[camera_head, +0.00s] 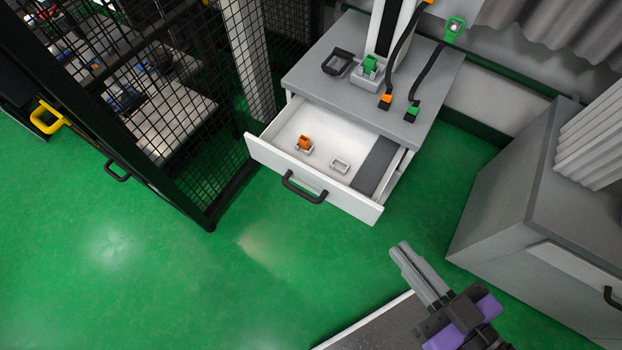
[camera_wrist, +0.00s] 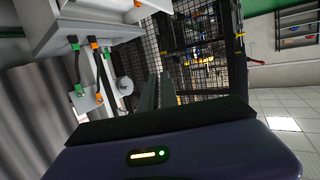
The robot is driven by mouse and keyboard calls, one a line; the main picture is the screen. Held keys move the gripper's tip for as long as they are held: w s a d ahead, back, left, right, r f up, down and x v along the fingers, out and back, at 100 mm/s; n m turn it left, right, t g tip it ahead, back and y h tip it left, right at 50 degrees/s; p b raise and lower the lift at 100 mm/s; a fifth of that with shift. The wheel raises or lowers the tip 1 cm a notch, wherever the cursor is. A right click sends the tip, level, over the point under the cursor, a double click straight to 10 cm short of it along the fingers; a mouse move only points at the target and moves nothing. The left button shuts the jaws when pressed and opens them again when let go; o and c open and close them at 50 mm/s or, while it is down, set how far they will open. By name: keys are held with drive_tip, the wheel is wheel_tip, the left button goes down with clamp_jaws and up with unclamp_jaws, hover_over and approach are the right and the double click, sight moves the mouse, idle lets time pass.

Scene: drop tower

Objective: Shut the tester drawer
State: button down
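The tester drawer (camera_head: 312,187) is pulled out from the grey tester cabinet (camera_head: 345,100) in the head view. Its white front carries a black handle (camera_head: 303,190). The fingers also show in the wrist view (camera_wrist: 160,92).
A black mesh fence (camera_head: 190,120) stands left of the drawer. Another grey cabinet (camera_head: 520,215) stands at the right. Black cables with orange and green ends lie on the tester cabinet's top. Green floor (camera_head: 200,270) is clear in front of the drawer.

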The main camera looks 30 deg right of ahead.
drive_tip(key=w+a+f+n+g+y+p, duration=0.1)
drive_tip(key=w+a+f+n, duration=0.35)
drive_tip(key=w+a, duration=0.3)
drive_tip(key=w+a+f+n+g+y, duration=0.1)
drive_tip(key=w+a+f+n+g, duration=0.1)
drive_tip(key=w+a+f+n, duration=0.45)
drive_tip(key=w+a+f+n+g+y+p, duration=0.1)
drive_tip(key=w+a+f+n, duration=0.15)
drive_tip(key=w+a, duration=0.65)
drive_tip(key=n+g+h, duration=0.7)
drive_tip(key=n+h, duration=0.3)
drive_tip(key=h, duration=0.2)
approach(316, 178)
drive_tip(key=x, duration=0.5)
drive_tip(key=shift+s+f, duration=0.2)
drive_tip(key=shift+f, duration=0.05)
drive_tip(key=shift+w+d, duration=0.25)
drive_tip(key=shift+d, duration=0.1)
